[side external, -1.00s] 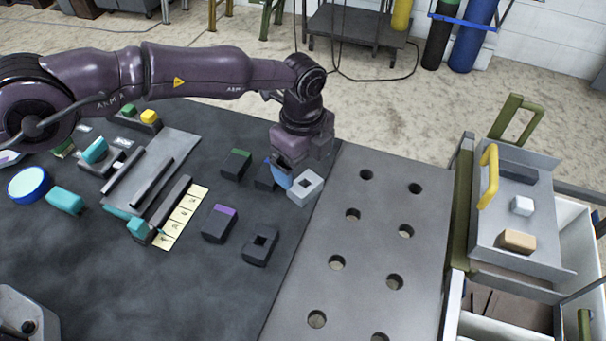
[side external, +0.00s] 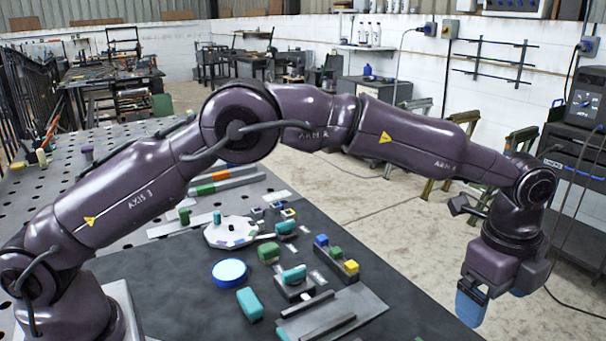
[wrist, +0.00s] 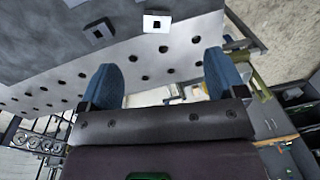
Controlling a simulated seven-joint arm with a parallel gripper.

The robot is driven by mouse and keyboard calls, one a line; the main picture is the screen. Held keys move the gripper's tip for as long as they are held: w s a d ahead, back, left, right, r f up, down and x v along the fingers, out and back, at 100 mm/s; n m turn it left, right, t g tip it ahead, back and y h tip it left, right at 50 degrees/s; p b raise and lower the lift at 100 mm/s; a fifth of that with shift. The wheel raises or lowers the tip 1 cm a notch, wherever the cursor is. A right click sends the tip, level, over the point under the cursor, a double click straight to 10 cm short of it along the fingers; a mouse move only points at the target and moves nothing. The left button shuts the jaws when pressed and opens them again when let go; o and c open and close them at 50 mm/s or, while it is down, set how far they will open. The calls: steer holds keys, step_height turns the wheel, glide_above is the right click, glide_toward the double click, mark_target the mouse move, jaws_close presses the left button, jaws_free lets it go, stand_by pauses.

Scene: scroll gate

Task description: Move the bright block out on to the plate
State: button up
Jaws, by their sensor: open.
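I cannot tell which block is the bright one. Teal blocks lie at the table's middle in the side view: one (side external: 250,304) on the dark mat, one (side external: 293,274) on a dark base, one (side external: 286,227) farther back. A yellow block (side external: 351,266) sits at the end of a dark holder. A round blue-rimmed plate (side external: 229,271) lies flat left of these blocks. My gripper (side external: 495,299) hangs at the right, apart from them, with blue fingers. In the wrist view my gripper (wrist: 165,76) is open, with nothing between its fingers.
A grey tray with dark bars (side external: 365,303) is at the bottom, partly cut off. A round white piece (side external: 229,233) stands behind the blue-rimmed plate.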

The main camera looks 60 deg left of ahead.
steer(key=s+a+r+n+t, duration=0.1)
steer(key=s+a+r+n, duration=0.35)
steer(key=a+r, duration=0.35)
steer(key=s+a+r+n+t, duration=0.1)
steer(key=s+a+r+n, duration=0.35)
steer(key=a+r, duration=0.35)
steer(key=s+a+f+n+t, duration=0.1)
steer(key=s+a+n, duration=0.4)
steer(key=s, duration=0.5)
steer(key=s+a+f+n+t, duration=0.1)
steer(key=s+a+n, duration=0.4)
steer(key=s, duration=0.5)
steer(key=shift+s+a+f+t, duration=0.3)
steer(key=shift+a+t, duration=0.1)
steer(key=shift+a, duration=0.15)
